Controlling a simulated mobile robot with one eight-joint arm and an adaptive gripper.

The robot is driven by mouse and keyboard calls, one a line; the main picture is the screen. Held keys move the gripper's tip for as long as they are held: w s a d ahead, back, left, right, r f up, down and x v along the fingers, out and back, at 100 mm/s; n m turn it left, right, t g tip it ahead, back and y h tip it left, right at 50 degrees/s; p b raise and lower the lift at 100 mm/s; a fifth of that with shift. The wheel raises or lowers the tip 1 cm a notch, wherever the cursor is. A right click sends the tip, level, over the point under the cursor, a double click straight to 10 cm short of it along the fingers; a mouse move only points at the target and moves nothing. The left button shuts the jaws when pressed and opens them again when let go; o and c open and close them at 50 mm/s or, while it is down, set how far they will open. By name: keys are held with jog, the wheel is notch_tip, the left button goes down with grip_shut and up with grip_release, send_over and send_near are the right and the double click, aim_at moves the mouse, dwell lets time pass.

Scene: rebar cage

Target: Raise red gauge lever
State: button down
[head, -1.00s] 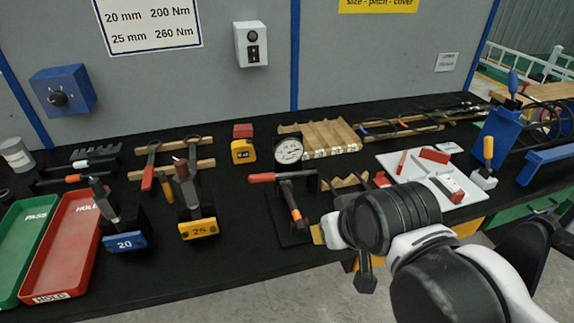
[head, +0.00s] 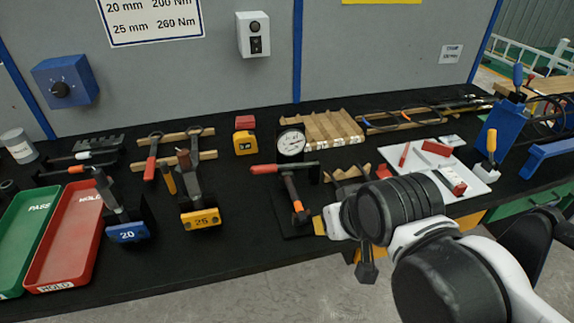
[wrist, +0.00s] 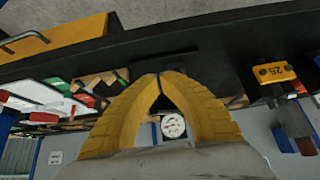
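The red gauge lever (head: 265,169) lies about level at the front of a gauge stand, its red grip pointing left. The round white dial (head: 291,142) stands upright just behind it, and also shows between my fingers in the wrist view (wrist: 173,126). A dark post with an orange band (head: 292,190) slants down from the lever to a black base plate. My gripper (head: 318,225) has yellow fingers and is right of that base, lower than the lever and apart from it. In the wrist view my fingertips (wrist: 158,76) meet, with nothing seen held between them.
The blue 20 (head: 127,231) and yellow 25 (head: 200,219) tool stands are left of the gauge. Red (head: 66,240) and green trays lie at far left. A white tray (head: 471,188) with red parts lies right. Bare black bench lies between the 25 stand and gauge.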

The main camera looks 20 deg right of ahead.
jog(key=c, duration=1.6)
grip_release()
jog(key=shift+r, duration=0.1)
jog(key=o, duration=0.3)
jog(key=w+a+r+n+g+p, duration=0.1)
jog(key=w+r+n+p, duration=0.2)
jog(key=r+p, duration=0.2)
jog(key=shift+w+a+r+n, duration=0.25)
jog(key=shift+w+r+n, duration=0.05)
jog(key=shift+w+r, duration=0.1)
notch_tip(320, 180, up, 4)
jog(key=n+g+p, duration=0.4)
jog(key=n+p, duration=1)
send_over(261, 167)
jog(key=s, duration=0.2)
jog(key=f+b, duration=0.1)
jog(key=f, duration=0.2)
jog(key=w+f+b, duration=0.1)
jog(key=f, duration=0.3)
jog(key=w+f+b, duration=0.1)
jog(key=f, duration=0.2)
jog(key=shift+w+f+b, duration=0.1)
jog(key=shift+f+b, duration=0.25)
jog(key=shift+c, duration=0.2)
grip_shut()
